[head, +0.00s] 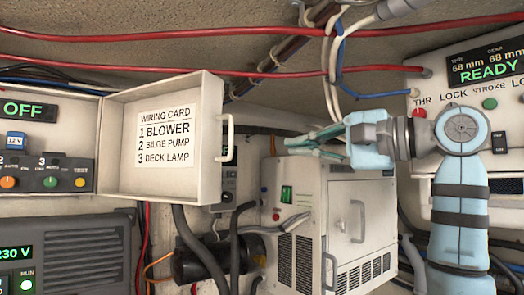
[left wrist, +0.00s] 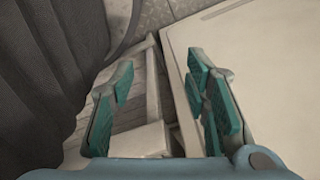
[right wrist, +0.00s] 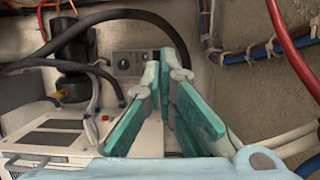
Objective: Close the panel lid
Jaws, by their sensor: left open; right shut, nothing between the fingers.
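The panel lid (head: 150,175) is a shallow cream tray shape standing open in the head view, its left edge against the switch panel (head: 45,160). Its inner face carries a wiring card (head: 166,133). A pale handle (head: 228,137) is on its right edge. My right gripper (head: 305,143) is shut and empty, apart from the handle and to its right, fingers pointing left. It shows in the right wrist view too (right wrist: 168,62). My left gripper (left wrist: 161,66) is open and empty in the left wrist view and out of the head view. The lid cannot be told there.
A cream unit with a door (head: 335,220) stands below my right gripper. Black hoses (head: 190,240) hang under the lid. Red cables (head: 300,75) and a blue cable run above. A READY panel (head: 485,70) is at right. Some free room lies between lid and right gripper.

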